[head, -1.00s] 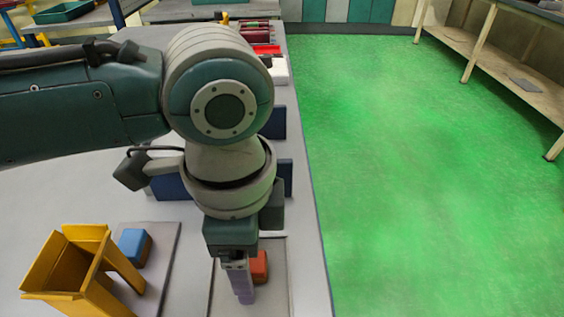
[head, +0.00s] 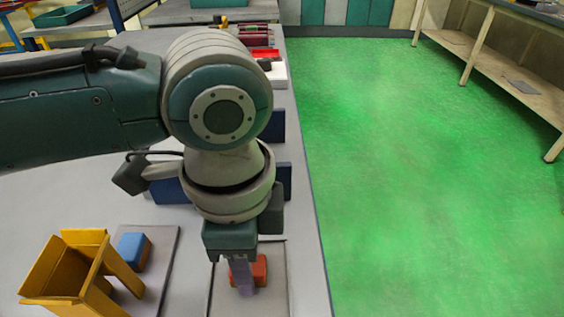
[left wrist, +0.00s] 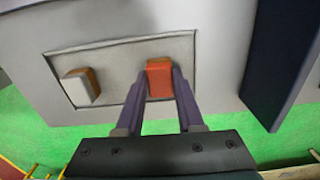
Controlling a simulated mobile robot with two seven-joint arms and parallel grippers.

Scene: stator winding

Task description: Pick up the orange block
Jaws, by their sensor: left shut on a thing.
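The orange block (head: 261,270) sits on a light grey rectangular plate (head: 222,290) near the front edge of the bench in the head view. My left gripper (head: 243,280) points down at it, its fingers partly covering the block. In the left wrist view the orange block (left wrist: 160,77) lies between the two purple fingers of my left gripper (left wrist: 160,85). The fingers are shut on it. The block appears to be still at the plate, but I cannot tell whether it touches it. My right gripper is not in view.
A white and orange block (left wrist: 82,87) lies on the same plate in the left wrist view. In the head view a yellow open box (head: 70,275) and a blue block (head: 133,250) stand to the left. Dark blue panels (head: 284,180) stand behind. Green floor lies right.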

